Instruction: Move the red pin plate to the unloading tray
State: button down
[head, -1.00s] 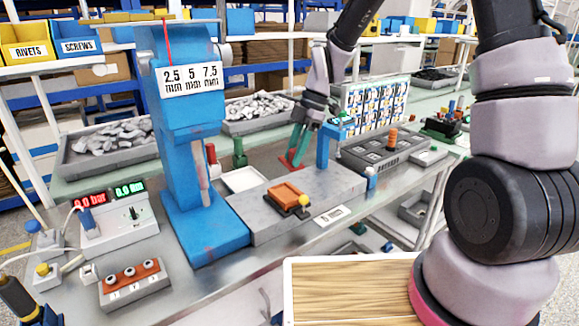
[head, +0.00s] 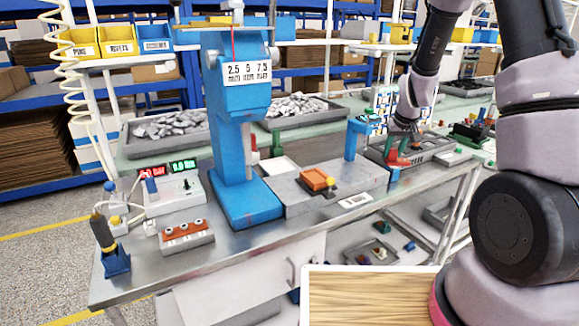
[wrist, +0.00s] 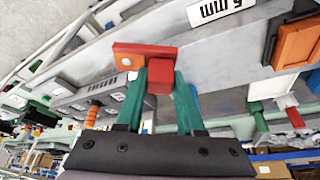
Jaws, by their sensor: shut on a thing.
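The red pin plate (wrist: 138,54) is a flat red piece with a block and a pale round spot. My gripper (wrist: 160,82) has its green fingers shut on the red block. In the head view the gripper (head: 399,146) holds the red plate (head: 394,158) near the left end of the grey slotted rack, right of the blue post; whether it touches anything there is unclear. I cannot tell which is the unloading tray.
The blue press (head: 238,130) stands left of the grey block with the orange plate (head: 318,180). The blue post (head: 356,140) is close left of my gripper. The slotted rack (head: 428,147) and green-and-black device (head: 470,133) lie to the right. The bench's front strip is mostly clear.

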aim_at(280, 169)
jog(key=i+l+u, duration=0.5)
jog(key=u, duration=0.2)
jog(key=i+l+u, duration=0.35)
jog(key=k+l, duration=0.05)
jog(key=k, duration=0.05)
